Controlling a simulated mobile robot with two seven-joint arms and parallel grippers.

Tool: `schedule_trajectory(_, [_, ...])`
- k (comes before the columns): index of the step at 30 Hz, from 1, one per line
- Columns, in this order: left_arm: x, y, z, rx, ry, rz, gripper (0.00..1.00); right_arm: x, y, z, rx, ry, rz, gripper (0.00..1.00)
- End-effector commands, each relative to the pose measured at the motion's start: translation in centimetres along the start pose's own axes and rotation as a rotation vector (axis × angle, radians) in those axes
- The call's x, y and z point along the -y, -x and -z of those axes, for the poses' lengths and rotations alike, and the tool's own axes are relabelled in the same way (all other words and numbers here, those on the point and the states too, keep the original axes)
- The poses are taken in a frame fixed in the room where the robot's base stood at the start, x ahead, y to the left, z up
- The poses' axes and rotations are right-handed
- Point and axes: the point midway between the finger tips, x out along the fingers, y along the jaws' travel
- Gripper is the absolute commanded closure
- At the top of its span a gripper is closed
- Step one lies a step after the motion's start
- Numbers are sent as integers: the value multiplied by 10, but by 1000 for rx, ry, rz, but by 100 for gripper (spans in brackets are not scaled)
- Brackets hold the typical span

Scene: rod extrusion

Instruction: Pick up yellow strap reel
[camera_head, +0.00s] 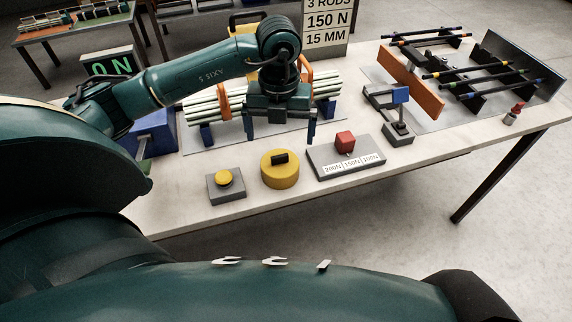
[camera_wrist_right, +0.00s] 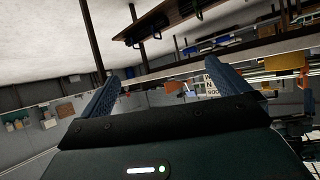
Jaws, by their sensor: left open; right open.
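The yellow strap reel (camera_head: 280,172) is a round yellow drum with a dark block on top. It sits near the front edge of the white table (camera_head: 400,170) in the head view. My left gripper (camera_head: 280,140) is open, its two fingers pointing down, above and behind the reel as seen from the head. No object shows between its fingers. My right gripper (camera_wrist_right: 118,82) shows in the right wrist view, open and empty, with its fingers apart. It is turned toward the room, and the reel is not visible there.
A grey box with a yellow button (camera_head: 223,178) stands left of the reel. A block with force labels and a red knob (camera_head: 345,143) stands right. Behind are bundled pale rods (camera_head: 205,106) in orange-and-blue holders. A rack with dark rods (camera_head: 480,75) stands at the far right.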

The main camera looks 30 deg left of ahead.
Motion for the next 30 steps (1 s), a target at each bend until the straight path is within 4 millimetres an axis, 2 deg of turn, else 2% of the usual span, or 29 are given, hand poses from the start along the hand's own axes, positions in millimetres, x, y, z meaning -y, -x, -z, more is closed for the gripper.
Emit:
schedule_trajectory(3, [0,-25,1,-7,0,-2,0,2,2,-3,9,-8,1,0])
schedule_trajectory(8, [0,-50,1,-5,-1,1,0,4,3,-10,27,-14,0,0])
schedule_trajectory(14, [0,-63,1,-4,-3,2,0,2,3,-11,32,-15,-3,0])
schedule_trajectory(24, [-1,-108,0,-5,-4,3,0,-4,4,-5,31,-12,-18,0])
schedule_trajectory(30, [-1,-111,0,-3,-4,3,0,-4,3,-5,32,-13,-18,0])
